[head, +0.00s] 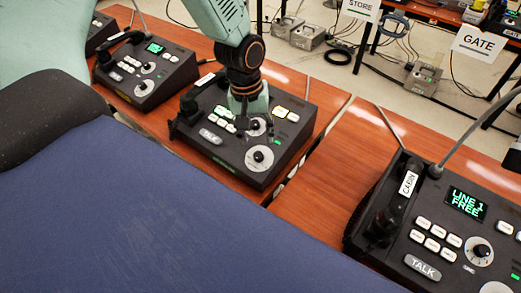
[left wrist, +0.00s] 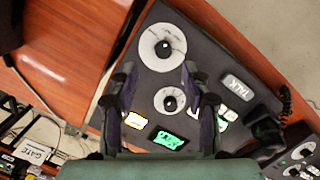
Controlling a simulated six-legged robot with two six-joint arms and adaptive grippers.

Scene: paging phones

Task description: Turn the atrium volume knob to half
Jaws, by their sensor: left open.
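The middle phone console (head: 285,155) is black, with a TALK button, a lit yellow button and two knobs on pale dials. Its name label is not readable, so I cannot tell whether it is the atrium one. My left gripper (head: 248,112) points down over its upper knob (head: 254,124); the lower knob (head: 259,156) is clear. In the left wrist view, my left gripper (left wrist: 164,78) is open. Its fingers stand either side of the smaller dial's knob (left wrist: 170,103), with gaps visible. The larger dial's knob (left wrist: 163,49) lies beyond the fingertips. Contact is not visible. My right gripper is not seen.
Another console (head: 145,85) stands at left on the wooden desk (head: 310,180). STORE (head: 361,7) and GATE (head: 479,42) signs hang behind. A blue surface (head: 160,220) fills the foreground.

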